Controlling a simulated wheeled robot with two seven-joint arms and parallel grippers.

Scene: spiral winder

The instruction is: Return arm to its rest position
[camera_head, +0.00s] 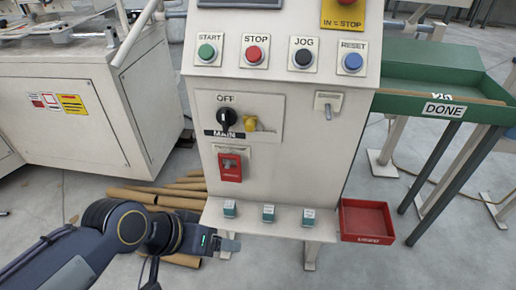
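My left arm comes in from the lower left, with my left gripper (230,243) low in front of the control panel's lower shelf, at its left end. The gripper is seen from the side and small, so its finger opening is unclear. No object shows in it. My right arm and gripper are out of the picture. The control panel (287,130) stands upright in the middle, with its buttons, black main knob (227,117) and red device (230,167).
Brown tubes (150,197) lie on the floor behind my arm. A green DONE table (440,72) stands right, a white machine (80,105) left.

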